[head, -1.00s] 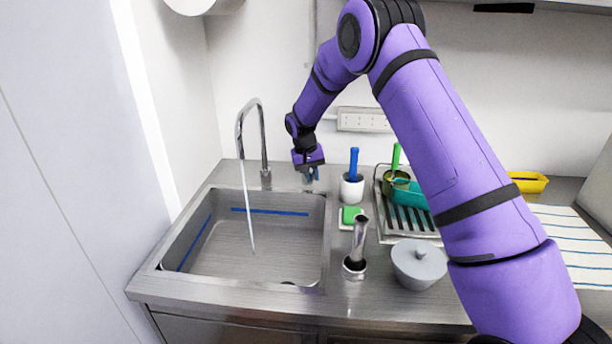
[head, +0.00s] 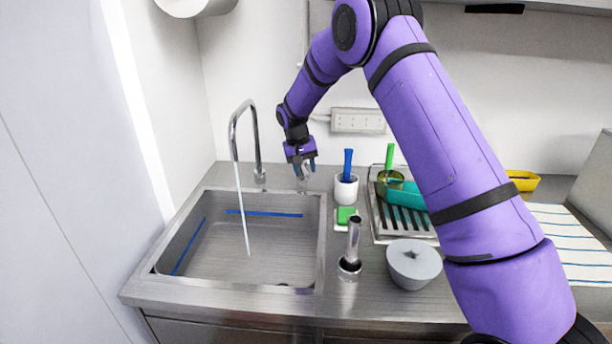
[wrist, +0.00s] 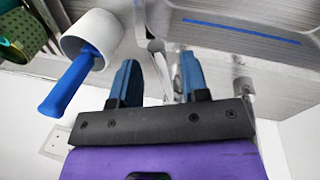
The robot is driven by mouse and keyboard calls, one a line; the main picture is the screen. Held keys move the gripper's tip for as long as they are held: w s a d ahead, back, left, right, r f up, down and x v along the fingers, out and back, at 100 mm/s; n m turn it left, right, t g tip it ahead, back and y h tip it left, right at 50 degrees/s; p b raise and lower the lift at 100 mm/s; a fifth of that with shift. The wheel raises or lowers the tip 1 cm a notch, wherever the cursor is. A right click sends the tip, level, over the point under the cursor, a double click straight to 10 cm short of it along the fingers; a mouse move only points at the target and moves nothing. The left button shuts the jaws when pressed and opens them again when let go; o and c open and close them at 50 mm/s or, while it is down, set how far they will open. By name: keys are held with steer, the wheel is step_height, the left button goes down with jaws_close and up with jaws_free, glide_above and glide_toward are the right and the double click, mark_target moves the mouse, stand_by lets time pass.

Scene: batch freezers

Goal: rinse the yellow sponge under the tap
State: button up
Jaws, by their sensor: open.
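No yellow sponge shows in either view. A green sponge (head: 346,214) lies on a small white dish right of the sink. The chrome tap (head: 256,140) arches over the sink (head: 225,262), and a thin pale stream of water (head: 242,215) runs from its spout into the basin. My gripper (head: 305,174) is open, fingers down, above the counter behind the sink's back right corner, right of the tap.
Right of my gripper stand a white cup (head: 346,190) with a blue-handled tool and a drying rack (head: 382,225) with a green bowl. A yellow tray (head: 523,180) is far right.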

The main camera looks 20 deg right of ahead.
step_height(320, 180, up, 8)
steer(key=a, duration=0.1)
steer(key=shift+w+a+f, duration=0.15)
steer(key=shift+a, duration=0.05)
